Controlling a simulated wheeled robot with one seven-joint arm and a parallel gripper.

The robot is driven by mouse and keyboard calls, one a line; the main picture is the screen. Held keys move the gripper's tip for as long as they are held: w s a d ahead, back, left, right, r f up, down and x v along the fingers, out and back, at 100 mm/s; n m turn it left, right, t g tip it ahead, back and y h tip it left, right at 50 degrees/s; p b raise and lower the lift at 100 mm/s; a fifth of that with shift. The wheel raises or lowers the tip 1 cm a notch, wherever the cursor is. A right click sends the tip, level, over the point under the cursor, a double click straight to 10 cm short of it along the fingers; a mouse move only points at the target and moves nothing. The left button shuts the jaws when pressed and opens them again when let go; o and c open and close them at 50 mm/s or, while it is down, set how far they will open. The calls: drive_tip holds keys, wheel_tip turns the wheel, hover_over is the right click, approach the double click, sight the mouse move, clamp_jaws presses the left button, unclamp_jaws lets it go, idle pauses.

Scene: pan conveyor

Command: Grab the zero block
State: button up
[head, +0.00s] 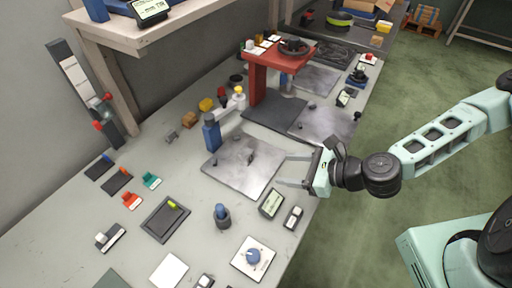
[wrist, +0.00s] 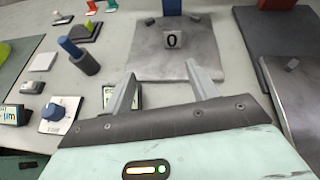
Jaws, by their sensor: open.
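The zero block (wrist: 174,40) is a small grey cube with a dark "0" on its face, in the wrist view. It sits on a square grey metal plate (wrist: 155,65), beyond my fingertips and roughly centred between them. In the head view the same plate (head: 235,181) lies on the bench, and a small dark-faced block (head: 251,158) stands on it. My gripper (head: 289,170) is open and empty at the plate's right edge. Its two fingers also show apart in the wrist view (wrist: 160,80), short of the block.
A blue post (head: 211,134) stands at the plate's far left corner. A red stand (head: 279,62) rises farther back. A small display (head: 271,203), a blue-knobbed dial (head: 253,258) and a dark cup with a blue handle (head: 222,216) stand nearer. A second metal plate (head: 325,122) lies beyond.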

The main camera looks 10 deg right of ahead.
sight(241, 153)
drive_tip(key=shift+w+d+r+m+t, duration=0.25)
drive_tip(key=shift+w+m+t, duration=0.15)
drive_tip(key=shift+m, duration=0.1)
drive_tip(key=shift+w+d+r+m+t, duration=0.15)
drive_tip(key=shift+w+d+m+t, duration=0.15)
drive_tip(key=shift+w+m, duration=0.15)
drive_tip(key=shift+w+a+f+b, duration=0.1)
drive_tip(key=shift+w+f+b, duration=0.1)
drive_tip(key=shift+b, duration=0.2)
drive_tip(key=shift+w+a+f+b, duration=0.15)
drive_tip(key=shift+a+f+b, duration=0.1)
drive_tip(key=shift+b, duration=0.3)
drive_tip(key=x, duration=1)
drive_tip(key=shift+w+a+r+p, duration=0.1)
drive_tip(key=shift+w+a+p, duration=0.15)
drive_tip(key=shift+a+p, duration=0.15)
drive_tip(key=p+x, duration=0.1)
drive_tip(key=x, duration=0.1)
drive_tip(key=p+x, duration=0.1)
drive_tip(key=x, duration=0.1)
drive_tip(key=shift+a, duration=0.6)
drive_tip(key=shift+w+a, duration=0.15)
clamp_jaws()
